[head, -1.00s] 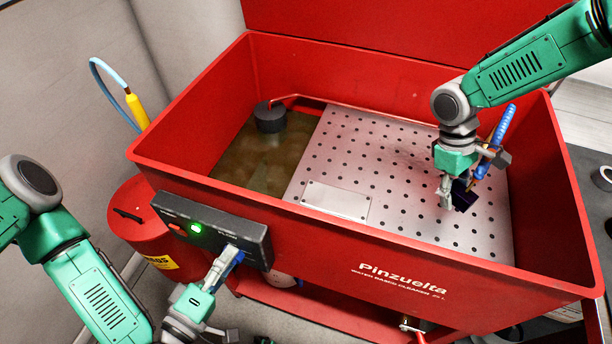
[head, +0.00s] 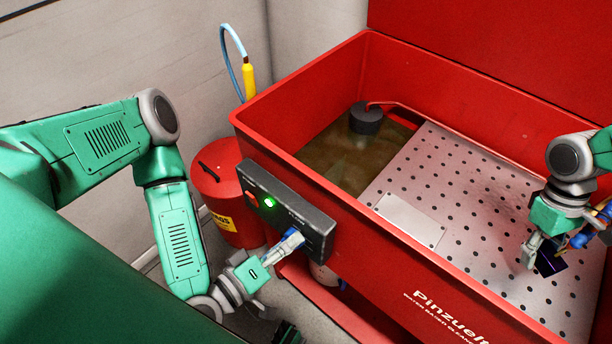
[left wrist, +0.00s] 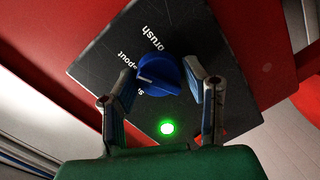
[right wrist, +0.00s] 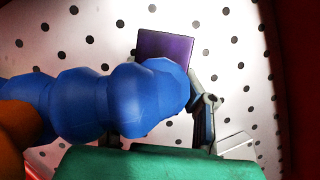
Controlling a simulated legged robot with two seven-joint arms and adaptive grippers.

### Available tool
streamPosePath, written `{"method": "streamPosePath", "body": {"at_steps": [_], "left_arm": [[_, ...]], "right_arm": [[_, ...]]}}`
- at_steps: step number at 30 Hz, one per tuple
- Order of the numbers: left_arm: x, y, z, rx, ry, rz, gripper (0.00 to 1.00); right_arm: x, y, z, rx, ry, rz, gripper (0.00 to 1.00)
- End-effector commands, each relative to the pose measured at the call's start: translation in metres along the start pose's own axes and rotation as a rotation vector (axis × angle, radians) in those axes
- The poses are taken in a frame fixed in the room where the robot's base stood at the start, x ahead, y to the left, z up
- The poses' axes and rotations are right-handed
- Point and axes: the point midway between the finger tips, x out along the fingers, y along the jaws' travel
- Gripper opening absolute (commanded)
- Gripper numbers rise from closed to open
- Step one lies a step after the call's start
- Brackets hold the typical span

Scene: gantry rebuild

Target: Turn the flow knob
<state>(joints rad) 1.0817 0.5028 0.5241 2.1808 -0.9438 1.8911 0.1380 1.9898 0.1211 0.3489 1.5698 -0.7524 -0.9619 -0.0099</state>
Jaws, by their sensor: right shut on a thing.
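The flow knob (left wrist: 160,80) is blue with a white pointer line and sits on a black control panel (head: 284,203) with a lit green lamp (left wrist: 167,128). The panel is on the washer's front. My left gripper (head: 297,240) is at the knob. In the left wrist view its fingers (left wrist: 161,66) stand spread on either side of the knob; firm contact cannot be made out.
The red washer basin (head: 300,130) has murky liquid at left and a perforated metal tray (head: 470,200). A black round fitting (head: 366,119) stands in the liquid. A red drum (head: 222,190) stands left of the panel. A yellow-ended blue hose (head: 248,82) rises behind.

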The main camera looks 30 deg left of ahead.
Motion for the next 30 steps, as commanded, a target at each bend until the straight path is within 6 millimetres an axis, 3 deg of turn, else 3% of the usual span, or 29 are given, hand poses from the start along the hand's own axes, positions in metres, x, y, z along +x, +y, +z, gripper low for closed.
{"method": "streamPosePath", "body": {"at_steps": [14,24,30], "left_arm": [[-0.01,-0.001,0.001,0.0,-0.001,-0.001,0.57],[-0.079,-0.004,0.0,-0.003,0.0,-0.01,0.57],[-0.11,-0.004,0.0,-0.001,-0.001,-0.008,0.57]], "right_arm": [[0.0,0.0,0.001,0.0,0.001,0.001,0.0],[0.0,0.0,0.001,0.0,0.001,0.001,0.0],[0.0,0.0,0.0,0.0,0.001,0.0,0.0]]}}
